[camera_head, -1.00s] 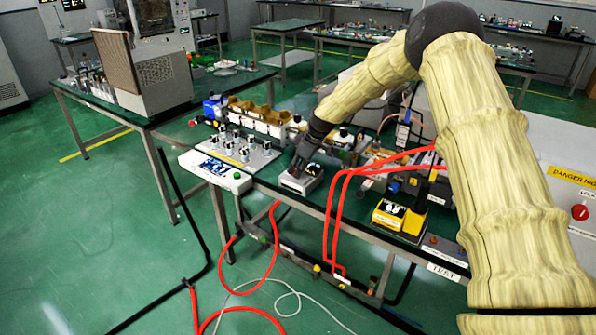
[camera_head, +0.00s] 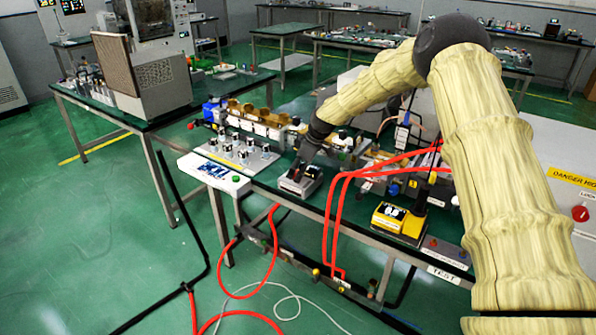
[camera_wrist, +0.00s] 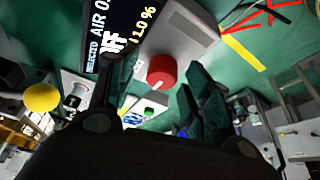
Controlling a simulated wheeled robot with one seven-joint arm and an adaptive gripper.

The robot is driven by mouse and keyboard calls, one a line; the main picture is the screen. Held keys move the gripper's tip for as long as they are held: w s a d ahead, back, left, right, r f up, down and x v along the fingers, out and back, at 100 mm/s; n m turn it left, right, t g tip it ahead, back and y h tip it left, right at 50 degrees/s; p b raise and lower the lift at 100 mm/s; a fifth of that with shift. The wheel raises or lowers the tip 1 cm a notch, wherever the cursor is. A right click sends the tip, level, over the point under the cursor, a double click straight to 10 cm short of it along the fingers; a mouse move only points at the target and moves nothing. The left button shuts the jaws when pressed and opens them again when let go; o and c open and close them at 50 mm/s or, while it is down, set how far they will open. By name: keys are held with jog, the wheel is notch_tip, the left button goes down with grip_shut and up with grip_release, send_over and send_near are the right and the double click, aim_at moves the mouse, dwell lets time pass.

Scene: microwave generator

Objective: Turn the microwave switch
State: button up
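A small grey box (camera_head: 300,182) with a dark display stands near the front edge of the green-topped bench. In the wrist view the box (camera_wrist: 193,32) carries a red round knob (camera_wrist: 161,71), and its display reads partly "AIR" and "OFF". My gripper (camera_head: 299,170) points down at this box from above in the head view. In the wrist view my gripper (camera_wrist: 155,88) is open, with one dark finger left of the red knob and the other to its right. No finger contact with the knob is visible. In the head view the knob is hard to make out.
A white panel (camera_head: 213,174) with a green button and a board of several knobs (camera_head: 238,152) stand left of the box. A yellow device (camera_head: 400,222) sits to the right. Red cables (camera_head: 334,215) loop over the bench edge. Free floor lies at the left.

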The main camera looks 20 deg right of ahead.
jog(key=shift+a, duration=0.1)
jog(key=v, duration=1.2)
dwell(0.4)
